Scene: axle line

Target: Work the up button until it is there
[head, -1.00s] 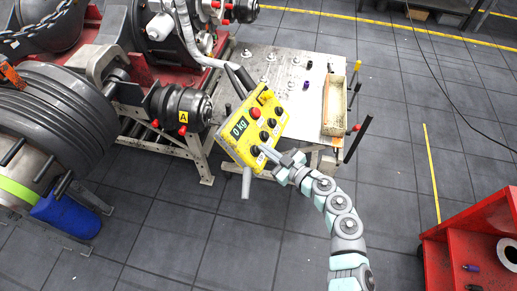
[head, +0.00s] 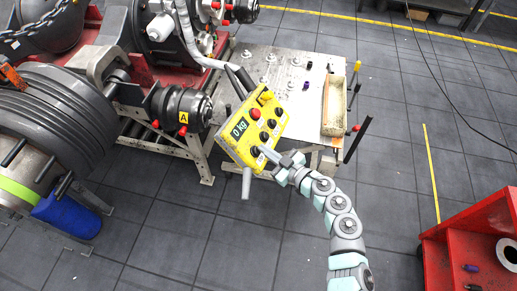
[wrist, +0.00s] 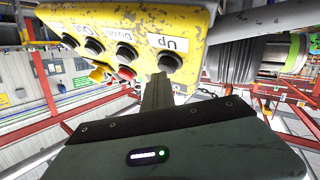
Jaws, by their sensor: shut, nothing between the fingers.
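The yellow control box (head: 236,147) hangs in the middle of the head view, with several black buttons, a red button and a display reading "0 kg". In the wrist view, the up button (wrist: 170,61) is black, beside a label reading "Up". My gripper (head: 265,151) is shut and empty, with its tips at the box's lower corner. In the wrist view, the fingertips of my gripper (wrist: 158,77) are right at the up button and slightly overlap its edge. I cannot tell whether they touch or press it.
Other buttons, labelled "Down" (wrist: 126,53) and "Out" (wrist: 94,46), sit left of the up button. A metal table (head: 300,62) stands behind the box. The axle hub marked A (head: 183,110) is to its left. A red cart (head: 440,250) stands at lower right.

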